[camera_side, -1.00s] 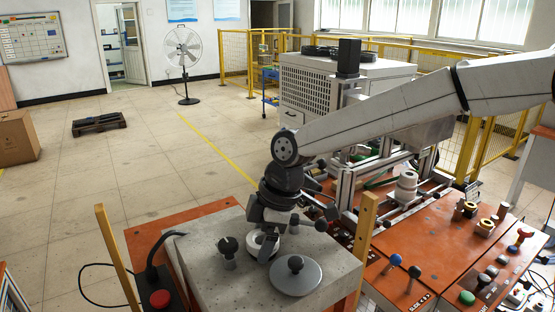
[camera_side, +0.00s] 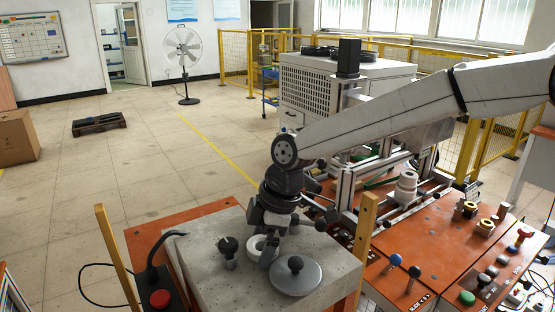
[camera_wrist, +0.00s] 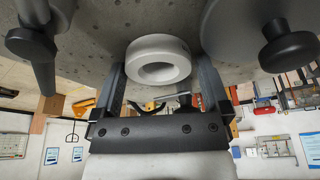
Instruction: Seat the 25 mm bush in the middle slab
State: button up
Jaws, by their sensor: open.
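A thick pale ring (camera_side: 257,243), which looks like a bush, lies on the grey speckled slab (camera_side: 215,280). No size marking is readable on it. In the wrist view the ring (camera_wrist: 158,60) shows its round hole and sits between the finger ends. My gripper (camera_side: 268,246) is low over the slab at the ring, with its fingers spread; in the wrist view the gripper (camera_wrist: 160,82) has one finger on each side of the ring. I cannot tell whether a finger touches it. The fingers partly hide the ring in the side view.
A dark-knobbed piece (camera_side: 228,250) stands left of the ring. A metal disc with a black knob (camera_side: 296,265) lies in front, to the right. Wooden posts (camera_side: 364,226) flank the slab. Brass-coloured parts (camera_side: 485,227) stand on the orange bench at right. The slab's front left is clear.

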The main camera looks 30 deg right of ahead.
jog(key=shift+v, duration=3.95)
jog(key=shift+d, duration=0.1)
jog(key=shift+w+d, duration=0.1)
jog(key=shift+d, duration=0.2)
jog(key=w+d+m+t+h, duration=0.1)
jog(key=d+m+t+h, duration=0.35)
jog(key=d, duration=1.85)
jog(key=s+a+f+m+g+y, duration=0.1)
jog(key=s+a+f+m+g, duration=0.1)
jog(key=s+f+m, duration=0.7)
jog(key=s+f+g, duration=0.1)
jog(key=s+f, duration=0.4)
jog(key=f, duration=0.2)
jog(key=shift+s+f, duration=0.4)
